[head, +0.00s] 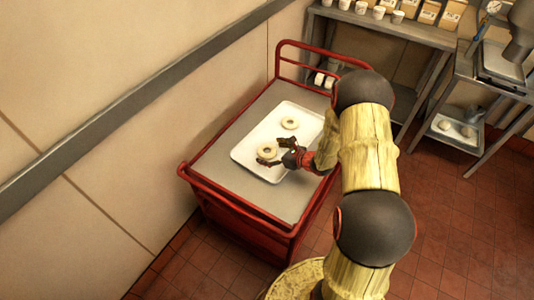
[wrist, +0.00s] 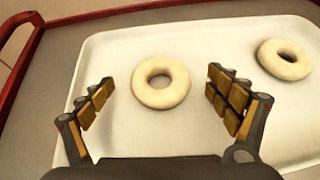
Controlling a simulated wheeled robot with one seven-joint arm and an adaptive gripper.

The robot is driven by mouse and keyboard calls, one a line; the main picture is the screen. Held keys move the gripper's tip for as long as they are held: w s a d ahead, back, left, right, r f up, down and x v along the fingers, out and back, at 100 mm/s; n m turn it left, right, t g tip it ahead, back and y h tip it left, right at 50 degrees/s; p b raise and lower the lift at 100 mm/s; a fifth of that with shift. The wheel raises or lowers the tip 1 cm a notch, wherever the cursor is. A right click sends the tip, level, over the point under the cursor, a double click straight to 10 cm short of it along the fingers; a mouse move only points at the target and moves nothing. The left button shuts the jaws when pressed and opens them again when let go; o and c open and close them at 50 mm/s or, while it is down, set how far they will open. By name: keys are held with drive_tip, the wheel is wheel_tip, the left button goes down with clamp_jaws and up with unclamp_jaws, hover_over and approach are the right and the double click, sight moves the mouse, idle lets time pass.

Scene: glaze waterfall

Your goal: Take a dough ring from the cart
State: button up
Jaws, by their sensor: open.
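Two pale dough rings lie flat on a white tray (head: 246,148) on the red cart (head: 212,207). The nearer ring (head: 267,151) is beside my gripper (head: 271,155) in the head view. In the wrist view this ring (wrist: 161,69) lies ahead of and between my two open fingers (wrist: 164,100), apart from both. The other ring (head: 290,123) lies farther back on the tray; it shows at the upper right of the wrist view (wrist: 285,59). My gripper is empty. How high it is above the tray is hard to tell.
Red rails (head: 302,45) stand at the cart's ends. A tiled wall (head: 110,130) runs along the cart's left side. Cups and boxes stand on a shelf (head: 415,30) behind, and a metal table (head: 475,80) stands at the right. The cart top in front of the tray is clear.

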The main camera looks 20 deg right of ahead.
drive_tip(key=shift+w, duration=0.25)
drive_tip(key=shift+c, duration=1.2)
